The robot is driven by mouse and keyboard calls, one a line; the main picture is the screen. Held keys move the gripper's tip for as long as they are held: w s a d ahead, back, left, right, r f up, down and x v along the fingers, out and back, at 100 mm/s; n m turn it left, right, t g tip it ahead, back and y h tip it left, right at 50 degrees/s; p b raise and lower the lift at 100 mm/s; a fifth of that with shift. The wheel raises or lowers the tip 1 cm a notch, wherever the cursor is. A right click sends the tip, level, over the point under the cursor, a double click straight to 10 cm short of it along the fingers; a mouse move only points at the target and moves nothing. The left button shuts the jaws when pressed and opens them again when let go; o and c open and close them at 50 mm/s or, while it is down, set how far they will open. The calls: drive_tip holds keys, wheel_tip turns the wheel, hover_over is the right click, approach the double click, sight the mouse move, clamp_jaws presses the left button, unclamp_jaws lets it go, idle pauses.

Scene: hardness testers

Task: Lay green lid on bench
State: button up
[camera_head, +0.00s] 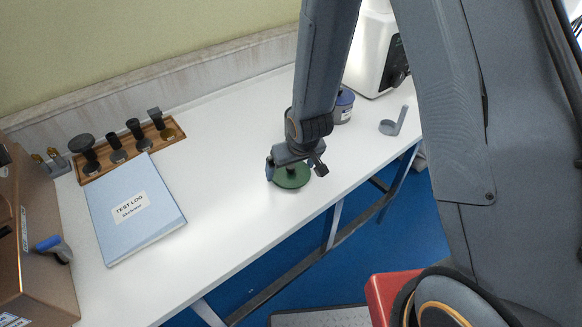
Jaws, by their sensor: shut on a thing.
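The green lid (291,178) is a flat round disc low over the white bench (222,211), near the bench's front edge. I cannot tell whether the lid touches the bench top. My gripper (294,165) is right above the lid and shut on it. The gripper's fingers and wrist hide the lid's upper middle part.
A blue test log (131,207) and a wooden rack (125,149) with dark tools lie to the left. A blue-grey jar (343,106), a grey bracket (393,122) and a white machine (368,55) stand to the right. The bench between the log and lid is clear.

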drive_tip(key=shift+f, duration=0.2)
drive_tip(key=o, duration=0.7)
drive_tip(key=shift+r, duration=0.15)
drive_tip(key=shift+s+r, duration=0.1)
drive_tip(key=shift+r, duration=0.4)
drive_tip(key=p+v, duration=0.2)
drive_tip(key=v, duration=0.9)
drive_tip(key=s+d+r+m+g, duration=0.1)
drive_tip(key=s+d+r, duration=0.1)
drive_tip(key=s+d, duration=0.1)
drive_tip(key=s+d+r+m+h, duration=0.1)
drive_tip(key=s+d+r, duration=0.2)
drive_tip(key=d, duration=0.3)
drive_tip(key=s+d+r+m+g, duration=0.1)
drive_tip(key=s+d+r, duration=0.1)
drive_tip(key=s+d, duration=0.2)
drive_tip(key=shift+s+d+r+m+g, duration=0.25)
drive_tip(key=shift+s+m+g, duration=0.05)
drive_tip(key=shift+s+m, duration=0.1)
